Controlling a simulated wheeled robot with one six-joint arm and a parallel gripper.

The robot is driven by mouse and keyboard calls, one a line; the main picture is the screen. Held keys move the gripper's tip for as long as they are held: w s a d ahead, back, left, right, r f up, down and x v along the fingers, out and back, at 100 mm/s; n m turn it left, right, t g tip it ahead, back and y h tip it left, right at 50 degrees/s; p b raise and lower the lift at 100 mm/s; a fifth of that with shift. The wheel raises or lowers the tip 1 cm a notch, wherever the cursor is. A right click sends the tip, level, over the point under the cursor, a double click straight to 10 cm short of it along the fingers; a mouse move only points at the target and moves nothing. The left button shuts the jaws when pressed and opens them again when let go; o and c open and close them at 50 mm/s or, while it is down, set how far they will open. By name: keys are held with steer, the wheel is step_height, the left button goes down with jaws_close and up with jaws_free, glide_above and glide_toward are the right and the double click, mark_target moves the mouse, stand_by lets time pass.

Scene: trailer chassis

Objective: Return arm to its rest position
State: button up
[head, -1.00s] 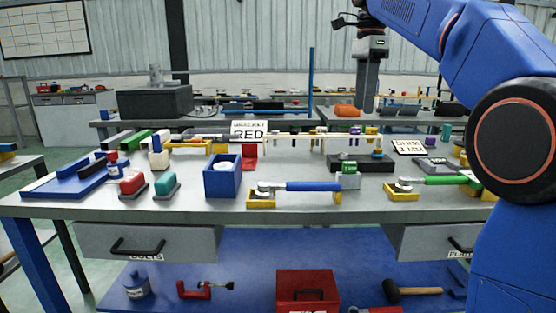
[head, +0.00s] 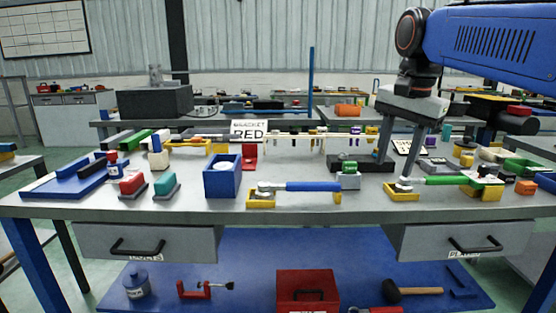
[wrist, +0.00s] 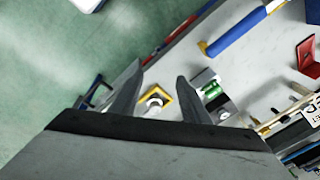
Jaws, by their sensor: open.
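My gripper (head: 395,166) is at the right of the workbench (head: 290,205) in the head view, fingers pointing down. In the wrist view its two fingers (wrist: 158,76) are apart with nothing held between them. My blue arm (head: 495,42) reaches in from the upper right. Behind the fingertips in the wrist view is a yellow holder (wrist: 161,91) with a round metal part. In the head view a yellow holder (head: 402,196) with a green-handled tool (head: 440,181) is close by the fingers; I cannot tell whether they touch.
A blue-handled tool (head: 313,187), a blue open box (head: 237,180) and a "BRACKET RED" sign (head: 249,131) stand on the bench. Several small parts crowd the right end, including an orange block (head: 525,187). The space above the bench's left and middle is clear.

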steer(key=s+d+f+n+t, duration=0.1)
steer(key=s+f+n, duration=0.4)
steer(key=s+f, duration=0.5)
steer(key=s+d+f+n+t, duration=0.1)
steer(key=s+f+n, duration=0.4)
steer(key=f, duration=1.2)
steer(key=s+d, duration=0.1)
steer(key=s, duration=0.3)
steer(key=shift+s+t, duration=0.3)
steer(key=shift+s, duration=0.1)
